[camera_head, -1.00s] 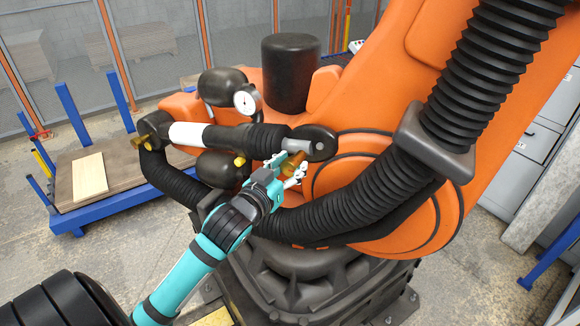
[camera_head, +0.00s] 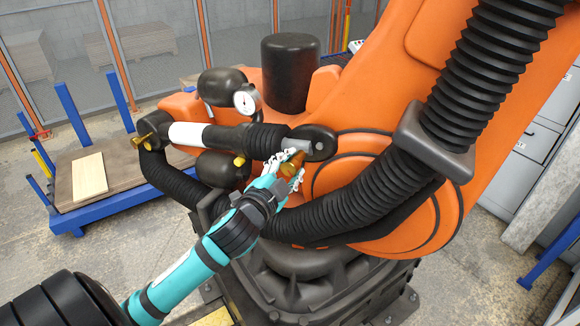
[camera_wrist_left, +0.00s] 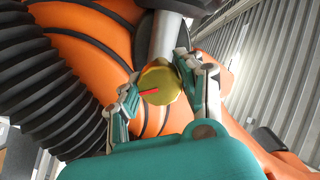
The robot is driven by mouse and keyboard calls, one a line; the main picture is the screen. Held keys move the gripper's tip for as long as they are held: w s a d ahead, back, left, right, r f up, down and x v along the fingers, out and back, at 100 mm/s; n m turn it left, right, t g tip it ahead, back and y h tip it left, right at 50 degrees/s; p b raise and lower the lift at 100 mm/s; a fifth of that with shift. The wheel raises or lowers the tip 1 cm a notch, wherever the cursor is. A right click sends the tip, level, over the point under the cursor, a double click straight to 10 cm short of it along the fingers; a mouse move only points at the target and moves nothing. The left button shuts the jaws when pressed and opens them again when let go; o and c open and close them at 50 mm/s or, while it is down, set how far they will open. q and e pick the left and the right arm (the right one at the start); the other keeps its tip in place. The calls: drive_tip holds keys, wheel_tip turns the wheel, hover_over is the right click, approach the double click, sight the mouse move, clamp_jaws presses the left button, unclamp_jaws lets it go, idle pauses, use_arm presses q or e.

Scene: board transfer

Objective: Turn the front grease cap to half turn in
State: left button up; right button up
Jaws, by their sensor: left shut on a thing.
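The front grease cap is a brass, faceted cap (camera_wrist_left: 158,82) with a red pointer line on its face, seen in the left wrist view. In that view the red line points to the left and slightly down. In the head view the cap (camera_head: 290,163) shows partly, at the end of a grey cylinder beside the big orange robot arm. My left gripper (camera_head: 287,167) is shut on the cap, with one finger on each side; it also shows in the left wrist view (camera_wrist_left: 160,88). The fingers hide part of the cap's sides. My right gripper is not in view.
Black ribbed hoses (camera_head: 350,195) curve close below and right of the cap. A pressure gauge (camera_head: 246,99) and black canisters stand to its upper left. A blue-framed pallet with boards (camera_head: 118,170) is on the floor at left.

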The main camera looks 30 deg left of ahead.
use_arm(q)
drive_tip(key=m, duration=0.4)
drive_tip(key=shift+f, duration=0.1)
drive_tip(key=shift+m+t, duration=0.3)
drive_tip(key=shift+m, duration=1.4)
drive_tip(key=o, duration=1.2)
drive_tip(key=s, duration=0.5)
drive_tip(key=s+d, duration=0.1)
drive_tip(key=s, duration=0.1)
drive_tip(key=shift+s, duration=0.15)
